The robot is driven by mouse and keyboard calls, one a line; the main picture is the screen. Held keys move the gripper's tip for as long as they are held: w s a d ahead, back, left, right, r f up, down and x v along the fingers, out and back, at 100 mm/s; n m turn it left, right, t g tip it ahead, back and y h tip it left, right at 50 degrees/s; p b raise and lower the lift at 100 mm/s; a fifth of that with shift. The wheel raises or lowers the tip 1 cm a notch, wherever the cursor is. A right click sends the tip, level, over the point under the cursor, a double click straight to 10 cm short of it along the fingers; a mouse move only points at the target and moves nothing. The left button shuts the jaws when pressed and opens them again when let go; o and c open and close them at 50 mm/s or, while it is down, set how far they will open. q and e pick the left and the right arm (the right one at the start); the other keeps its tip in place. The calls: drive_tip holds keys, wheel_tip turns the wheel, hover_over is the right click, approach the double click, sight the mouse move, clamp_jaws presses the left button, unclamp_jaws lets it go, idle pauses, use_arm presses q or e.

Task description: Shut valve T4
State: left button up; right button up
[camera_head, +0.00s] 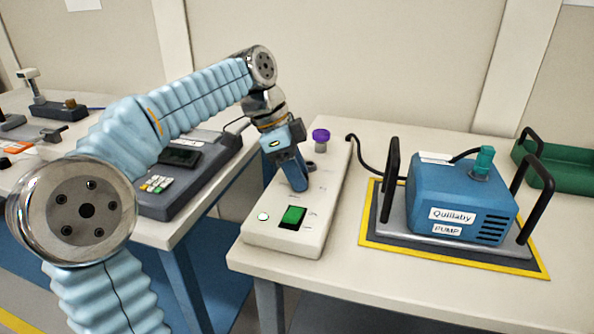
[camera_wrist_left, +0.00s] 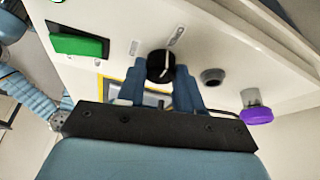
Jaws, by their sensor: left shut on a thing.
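A black round knob (camera_wrist_left: 160,66) with a white pointer line sits on a white panel (camera_wrist_left: 215,45), between the two blue fingers of my left gripper (camera_wrist_left: 160,78). The gripper is shut on the knob. In the head view my left gripper (camera_head: 297,183) reaches down onto the long white panel box (camera_head: 262,237) and hides the knob. Small marks are printed beside the knob, too blurred to read, so I cannot confirm a T4 label. My right gripper is not in view.
The panel also has a green rocker switch (camera_head: 293,215), a purple-capped fitting (camera_head: 320,138) and a dark round port (camera_wrist_left: 212,76). A blue pump (camera_head: 455,200) with black handles stands right of it. A grey keypad device (camera_head: 175,195) is on the left table.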

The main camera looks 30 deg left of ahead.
use_arm(q)
drive_tip(key=shift+n, duration=0.3)
drive_tip(key=n+t+b, duration=0.1)
drive_tip(key=n, duration=0.2)
drive_tip(key=shift+s+d+y, duration=0.1)
drive_tip(key=shift+y, duration=0.3)
drive_tip(key=n+y, duration=0.1)
drive_tip(key=n, duration=0.2)
drive_tip(key=n+t, duration=0.1)
drive_tip(key=n, duration=0.1)
drive_tip(key=shift+d+n+y, duration=0.1)
drive_tip(key=shift+n+y, duration=0.3)
drive_tip(key=n+y, duration=0.1)
drive_tip(key=n, duration=0.1)
drive_tip(key=n+p, duration=0.1)
drive_tip(key=n, duration=0.1)
drive_tip(key=shift+d+n+t+y, duration=0.1)
drive_tip(key=shift+n+t+y, duration=0.2)
drive_tip(key=shift+y, duration=0.1)
drive_tip(key=shift+n+y, duration=0.8)
drive_tip(key=shift+n, duration=1.1)
drive_tip(key=o, duration=1)
drive_tip(key=shift+o, duration=0.2)
